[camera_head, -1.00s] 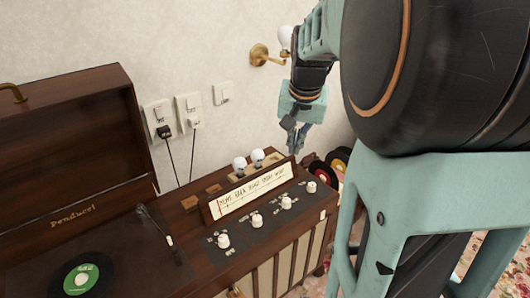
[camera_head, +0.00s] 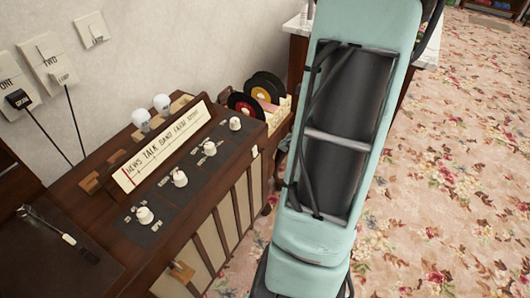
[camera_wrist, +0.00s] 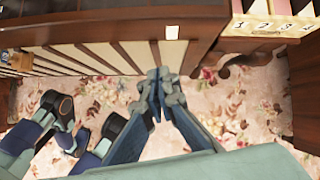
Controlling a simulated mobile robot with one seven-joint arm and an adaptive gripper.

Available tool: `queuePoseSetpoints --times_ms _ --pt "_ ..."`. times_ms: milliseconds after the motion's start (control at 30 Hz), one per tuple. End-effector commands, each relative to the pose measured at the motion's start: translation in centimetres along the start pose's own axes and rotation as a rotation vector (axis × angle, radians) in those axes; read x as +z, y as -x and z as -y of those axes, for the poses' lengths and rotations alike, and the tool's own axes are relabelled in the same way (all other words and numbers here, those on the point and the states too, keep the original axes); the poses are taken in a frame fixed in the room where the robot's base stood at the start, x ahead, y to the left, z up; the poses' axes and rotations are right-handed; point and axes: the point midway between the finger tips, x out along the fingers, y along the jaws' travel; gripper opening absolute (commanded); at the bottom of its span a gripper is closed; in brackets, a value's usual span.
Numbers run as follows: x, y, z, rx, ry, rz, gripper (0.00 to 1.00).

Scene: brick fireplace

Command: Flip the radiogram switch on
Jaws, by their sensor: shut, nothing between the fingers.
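The radiogram (camera_head: 222,190) is a brown wooden cabinet with slatted cream front panels, white knobs (camera_head: 180,178) and a lettered dial (camera_head: 165,147). A small pale plate (camera_head: 254,152) sits at the right end of its front top edge. It may be the switch, but its lever position cannot be told. In the wrist view this plate (camera_wrist: 172,32) lies just above my fingertips. My gripper (camera_wrist: 160,75) is shut and empty, in front of the cabinet's front face, apparently a little short of the plate. In the head view my arm hides the gripper.
Two white bulbs (camera_head: 152,110) stand on the radiogram top. Records (camera_head: 255,98) in a holder stand beyond its right end. A flowered carpet (camera_head: 450,190) leaves open floor at right.

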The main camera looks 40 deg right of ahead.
Motion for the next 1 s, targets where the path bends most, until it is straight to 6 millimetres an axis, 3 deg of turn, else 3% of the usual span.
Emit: queuePoseSetpoints --times_ms 100,367,800,1000 --pt "-2.1 -0.7 0.0 -0.033 -0.148 0.037 0.0" --pt "-2.9 -1.7 0.2 -0.052 -0.234 0.062 0.0" --pt "-2.6 -10.5 0.6 -0.049 -0.23 0.061 0.0" --pt "-0.5 -12.5 1.2 -0.052 -0.226 0.061 0.0"
